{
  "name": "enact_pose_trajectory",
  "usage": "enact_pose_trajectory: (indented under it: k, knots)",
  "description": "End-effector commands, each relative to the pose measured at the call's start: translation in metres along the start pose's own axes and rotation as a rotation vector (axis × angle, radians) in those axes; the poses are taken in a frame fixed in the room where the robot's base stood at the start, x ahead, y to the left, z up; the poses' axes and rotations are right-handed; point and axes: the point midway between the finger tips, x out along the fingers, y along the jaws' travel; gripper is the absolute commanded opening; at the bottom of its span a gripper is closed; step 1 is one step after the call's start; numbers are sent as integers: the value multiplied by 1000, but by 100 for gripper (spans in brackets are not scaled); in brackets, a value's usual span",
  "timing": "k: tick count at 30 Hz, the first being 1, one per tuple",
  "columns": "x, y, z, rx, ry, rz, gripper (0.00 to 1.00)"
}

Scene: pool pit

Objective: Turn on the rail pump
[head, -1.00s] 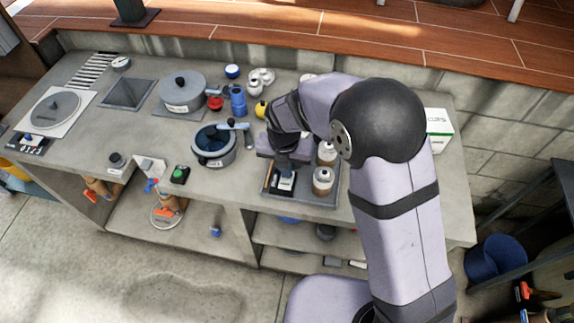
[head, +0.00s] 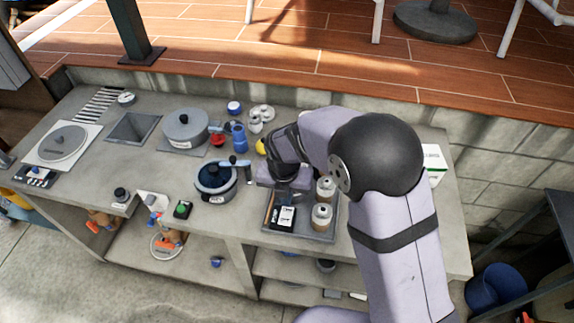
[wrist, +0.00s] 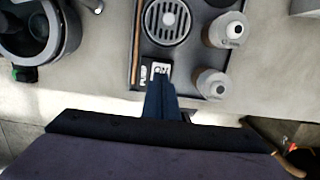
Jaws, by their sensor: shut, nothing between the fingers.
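A black box with a white label (head: 284,217) lies in the grey tray (head: 304,235) at the counter's front. In the wrist view its black-and-white label (wrist: 157,70) shows just beyond my fingertips. My gripper (head: 284,196) is shut and empty, pointing down at the back edge of this box; contact cannot be told. In the wrist view my gripper (wrist: 160,86) hides part of the box. A small black box with a green button (head: 183,209) sits left of the tray at the counter's front edge.
Two bottles (head: 322,215) stand in the tray's right side. A round drain-like disc (wrist: 167,21) lies in the tray in the wrist view. A dark pot (head: 214,181) stands left of the tray, with a lidded grey pot (head: 186,128) behind. Counter around the green button is mostly clear.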

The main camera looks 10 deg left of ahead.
Motion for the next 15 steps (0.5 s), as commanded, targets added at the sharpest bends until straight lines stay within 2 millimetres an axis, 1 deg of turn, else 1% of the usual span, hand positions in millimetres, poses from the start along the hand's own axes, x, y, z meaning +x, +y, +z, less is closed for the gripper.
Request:
enact_pose_trajectory:
  k: [1, 2, 9, 15]
  knots:
    - [-14, 0, 3, 1, 0, 0, 0]
    - [-13, 1, 6, 2, -5, 3, 0]
    - [-58, 0, 18, 3, -4, 3, 0]
    - [-85, 0, 25, 1, -2, 1, 0]
